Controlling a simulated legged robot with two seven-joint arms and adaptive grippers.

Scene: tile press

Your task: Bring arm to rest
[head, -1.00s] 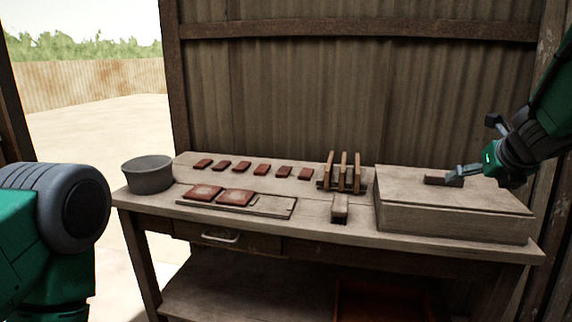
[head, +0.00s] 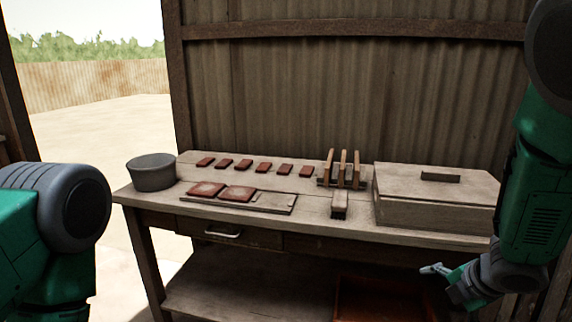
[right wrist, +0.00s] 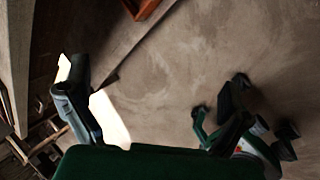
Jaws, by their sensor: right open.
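My right gripper (head: 442,283) hangs low in front of the bench's right end in the head view, below the bench top and apart from it. In the right wrist view its two fingers (right wrist: 150,105) are spread wide with nothing held between them. My left arm shows at the left edge of the head view, but its gripper is out of view. The wooden box (head: 436,211) at the bench's right end has a dark block (head: 440,177) lying on its lid.
An orange-brown crate (head: 380,300) stands below the bench.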

